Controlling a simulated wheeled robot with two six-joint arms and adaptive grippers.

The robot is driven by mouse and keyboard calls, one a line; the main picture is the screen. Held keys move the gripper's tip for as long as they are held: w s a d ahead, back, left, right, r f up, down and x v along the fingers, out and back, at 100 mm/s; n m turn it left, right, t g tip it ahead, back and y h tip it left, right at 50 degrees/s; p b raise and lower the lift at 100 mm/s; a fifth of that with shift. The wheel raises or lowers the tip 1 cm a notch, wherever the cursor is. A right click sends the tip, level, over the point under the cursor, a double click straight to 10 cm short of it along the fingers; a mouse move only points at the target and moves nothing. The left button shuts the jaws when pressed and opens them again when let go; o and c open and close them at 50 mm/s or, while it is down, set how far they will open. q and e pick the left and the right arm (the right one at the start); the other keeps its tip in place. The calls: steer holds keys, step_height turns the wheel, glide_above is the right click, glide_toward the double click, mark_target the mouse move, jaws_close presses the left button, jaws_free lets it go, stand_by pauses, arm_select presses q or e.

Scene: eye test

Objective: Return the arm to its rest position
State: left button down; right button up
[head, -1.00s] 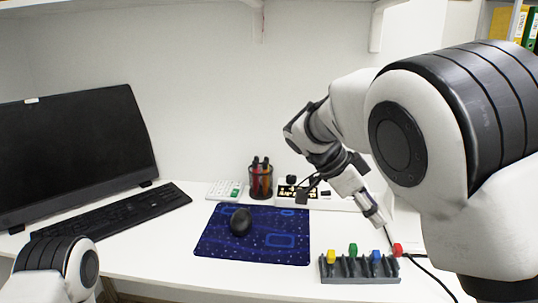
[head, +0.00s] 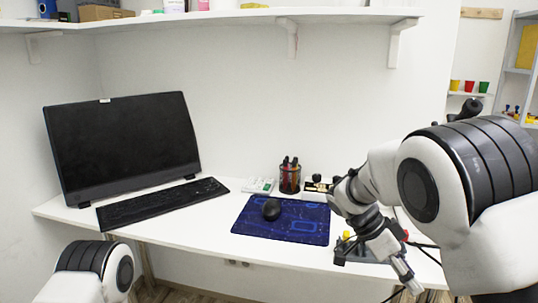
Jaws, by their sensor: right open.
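My right arm comes in from the right and bends down in front of the desk's right part. Its gripper (head: 413,286) is open and points down at the desk's front edge at the lower right, with nothing seen between its fingers. The gripper is small here and its fingers are hard to make out. Of my left arm only a rounded white and black part shows at the lower left; its gripper is out of view.
A dark rack (head: 345,254) with a yellow piece (head: 346,235) is partly hidden behind my right arm. A blue mat (head: 262,228) with a black mouse (head: 271,209), a pen cup (head: 290,178), a keyboard (head: 160,203) and a monitor (head: 125,145) stand on the white desk (head: 200,228). A shelf (head: 230,17) hangs above.

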steer(key=s+d+f+n+g+y, duration=0.1)
steer(key=s+f+g, duration=0.1)
steer(key=s+f, duration=0.65)
steer(key=s+d+f+n+g+y, duration=0.15)
steer(key=s+f, duration=0.45)
steer(key=f, duration=0.6)
steer(key=s+a+f+n+t+y, duration=0.1)
steer(key=s+a+f+n+y, duration=0.25)
steer(key=s+f, duration=0.5)
steer(key=s+a+f+n+t+y, duration=0.15)
steer(key=s+f+n, duration=0.4)
steer(key=s, duration=0.65)
steer(key=w+f+n+t, duration=0.1)
steer(key=w+n+t, duration=0.4)
steer(key=w+n, duration=0.25)
step_height(320, 180, up, 17)
steer(key=p, duration=1.7)
steer(key=shift+s+r, duration=0.15)
steer(key=shift+s, duration=0.25)
steer(key=shift+a, duration=0.1)
